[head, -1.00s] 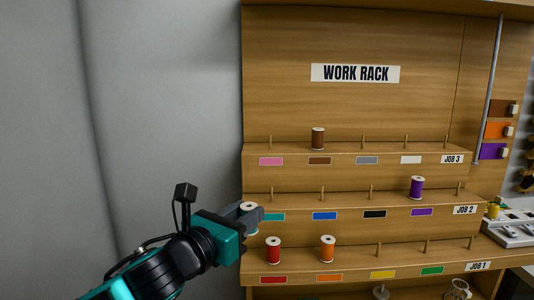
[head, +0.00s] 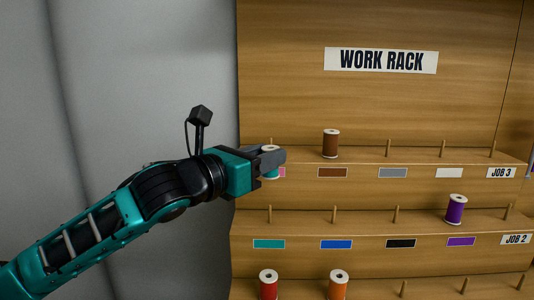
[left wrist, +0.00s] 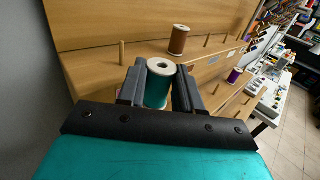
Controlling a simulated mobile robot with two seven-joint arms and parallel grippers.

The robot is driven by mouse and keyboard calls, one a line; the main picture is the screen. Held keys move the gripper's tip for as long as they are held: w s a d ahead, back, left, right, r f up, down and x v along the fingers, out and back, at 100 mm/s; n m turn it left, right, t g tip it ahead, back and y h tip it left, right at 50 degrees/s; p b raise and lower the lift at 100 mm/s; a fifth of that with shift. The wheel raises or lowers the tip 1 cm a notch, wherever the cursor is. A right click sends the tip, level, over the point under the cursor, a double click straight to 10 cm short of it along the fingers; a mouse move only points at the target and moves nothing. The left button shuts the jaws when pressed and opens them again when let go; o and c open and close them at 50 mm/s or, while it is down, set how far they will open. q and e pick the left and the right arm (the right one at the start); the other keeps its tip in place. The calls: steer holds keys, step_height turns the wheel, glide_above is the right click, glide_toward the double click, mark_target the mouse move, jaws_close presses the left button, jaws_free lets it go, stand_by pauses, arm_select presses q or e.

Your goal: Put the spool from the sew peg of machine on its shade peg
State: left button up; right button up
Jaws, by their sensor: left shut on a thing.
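My left gripper (head: 272,160) is shut on a teal spool (left wrist: 157,92) with a pale top, held upright between its two fingers. In the head view, the spool (head: 270,175) is mostly hidden by the fingers and is level with the JOB 3 shelf, in front of the pink label. Below it, the teal label (head: 269,244) marks the left end of the JOB 2 row, with a bare peg (head: 270,214) above it. My right gripper is not in view.
A brown spool (head: 331,143) stands on JOB 3, close right of the gripper. A purple spool (head: 455,209) stands on JOB 2. A red spool (head: 268,284) and an orange spool (head: 339,284) stand on the lowest row. Several pegs are bare.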

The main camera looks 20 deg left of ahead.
arm_select(q)
steer(key=shift+s+r, duration=0.1)
steer(key=shift+s, duration=0.05)
steer(key=shift+f+b, duration=1.5)
steer(key=shift+f, duration=1.1)
steer(key=shift+p, duration=0.7)
steer(key=shift+f+b, duration=1.4)
steer(key=shift+f, duration=0.95)
stand_by(0.8)
steer(key=o, duration=1.2)
steer(key=shift+o, duration=0.2)
steer(key=o, duration=0.6)
